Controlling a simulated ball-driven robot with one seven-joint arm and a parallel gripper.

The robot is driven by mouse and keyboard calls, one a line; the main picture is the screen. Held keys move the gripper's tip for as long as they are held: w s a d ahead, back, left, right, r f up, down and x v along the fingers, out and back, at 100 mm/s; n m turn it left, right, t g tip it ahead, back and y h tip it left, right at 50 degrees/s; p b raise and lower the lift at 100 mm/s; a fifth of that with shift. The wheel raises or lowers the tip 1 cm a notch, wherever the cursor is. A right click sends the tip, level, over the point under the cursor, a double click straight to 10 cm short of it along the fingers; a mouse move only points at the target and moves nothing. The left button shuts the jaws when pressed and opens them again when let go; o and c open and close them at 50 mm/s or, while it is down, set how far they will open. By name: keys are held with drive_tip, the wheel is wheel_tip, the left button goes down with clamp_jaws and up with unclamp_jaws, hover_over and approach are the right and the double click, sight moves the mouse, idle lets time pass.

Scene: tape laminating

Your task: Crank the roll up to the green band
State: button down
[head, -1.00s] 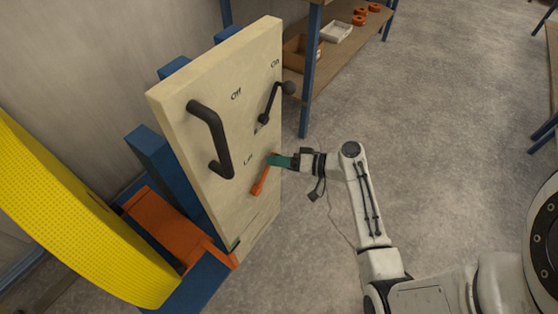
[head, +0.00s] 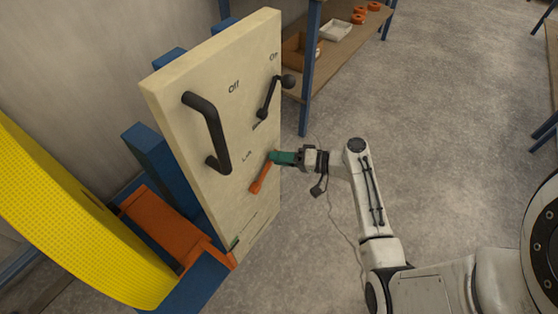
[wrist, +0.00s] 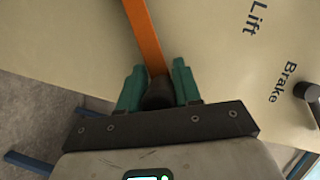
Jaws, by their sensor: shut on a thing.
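The orange crank arm (head: 261,178) is on the cream panel (head: 175,125), beside the "Lift" label. It slants up and right to its handle end. My gripper (head: 273,157) has green fingers shut around that end. In the wrist view the orange crank arm (wrist: 144,38) runs down to a dark handle knob (wrist: 158,92) between the green fingers of my gripper (wrist: 159,77).
A fixed black bar handle (head: 216,125) and a black lever (head: 268,97) with a ball end stand out from the panel. An orange block (head: 165,230) sits in a blue frame (head: 205,285) below the roll. A shelf (head: 345,55) stands behind. Floor at right is open.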

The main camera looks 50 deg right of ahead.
drive_tip(key=f+m+t+b, duration=0.1)
drive_tip(key=f+m+b, duration=0.1)
drive_tip(key=f+m, duration=0.1)
drive_tip(key=d+f+m+t+b, duration=0.1)
drive_tip(key=f+m+b, duration=0.2)
drive_tip(key=f+m+t+y+b, duration=0.1)
drive_tip(key=f+m+b, duration=0.2)
drive_tip(key=f, duration=0.1)
drive_tip(key=shift+d+f+m+t, duration=0.1)
drive_tip(key=shift+d+m+t, duration=0.15)
drive_tip(key=shift+m+t, duration=0.05)
drive_tip(key=shift+s+a+f+m+t+h+b, duration=0.1)
drive_tip(key=shift+a+f+m+t+h+b, duration=0.2)
drive_tip(key=shift+a+f+m+t+h, duration=1.15)
drive_tip(key=shift+s+a+f+m+g+h+b, duration=0.15)
drive_tip(key=shift+a+f+m+h+b, duration=0.3)
drive_tip(key=shift+a+f+m, duration=2.3)
drive_tip(key=shift+a+r+m+t+h+b, duration=0.25)
drive_tip(key=shift+a+m+t+h, duration=0.5)
drive_tip(key=shift+m, duration=3.05)
drive_tip(key=shift+a+h, duration=0.2)
drive_tip(key=shift+h, duration=0.05)
drive_tip(key=c, duration=1.1)
unclamp_jaws()
drive_tip(key=shift+a, duration=0.1)
drive_tip(key=shift+o, duration=1)
drive_tip(key=shift+r, duration=0.1)
drive_tip(key=shift+w, duration=0.1)
